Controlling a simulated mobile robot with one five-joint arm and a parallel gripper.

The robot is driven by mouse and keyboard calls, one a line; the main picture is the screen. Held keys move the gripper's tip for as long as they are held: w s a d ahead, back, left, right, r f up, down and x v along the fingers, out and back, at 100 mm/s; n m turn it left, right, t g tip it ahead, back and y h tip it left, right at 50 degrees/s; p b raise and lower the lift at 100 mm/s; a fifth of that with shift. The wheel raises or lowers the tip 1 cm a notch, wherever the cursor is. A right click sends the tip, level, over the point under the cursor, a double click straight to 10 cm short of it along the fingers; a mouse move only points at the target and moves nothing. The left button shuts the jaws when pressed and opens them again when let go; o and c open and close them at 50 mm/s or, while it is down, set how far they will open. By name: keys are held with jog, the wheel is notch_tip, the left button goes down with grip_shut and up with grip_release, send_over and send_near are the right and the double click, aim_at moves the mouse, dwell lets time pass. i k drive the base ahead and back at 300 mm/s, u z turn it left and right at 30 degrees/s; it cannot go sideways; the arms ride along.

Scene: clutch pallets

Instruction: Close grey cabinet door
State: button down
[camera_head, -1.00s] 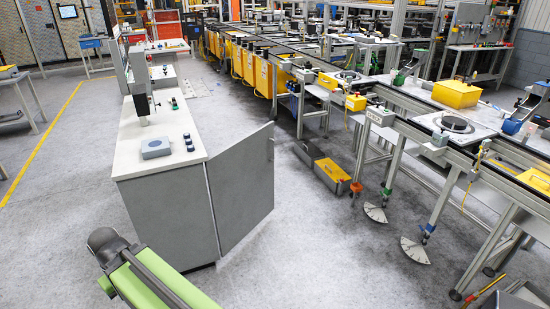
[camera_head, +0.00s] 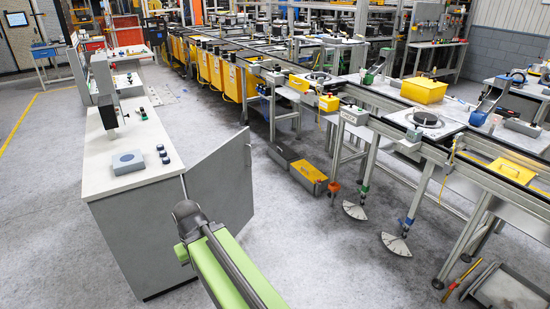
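The grey cabinet (camera_head: 140,235) with a white top stands left of centre. Its grey door (camera_head: 226,185) is swung open and juts out to the right from the cabinet's near right corner. A green and black arm link of mine rises from the bottom edge, with its dark joint in front of the lower left part of the door. I cannot tell whether the arm touches the door. My gripper is not visible. The inside of the cabinet is hidden.
A grey-blue box (camera_head: 128,162) and several dark knobs sit on the cabinet top. A conveyor line with metal legs runs along the right. A yellow-topped box (camera_head: 308,172) lies on the floor beside it. Grey floor is clear between door and conveyor.

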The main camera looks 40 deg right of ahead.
aim_at(221, 181)
jog(key=z, duration=0.05)
jog(key=i, duration=2)
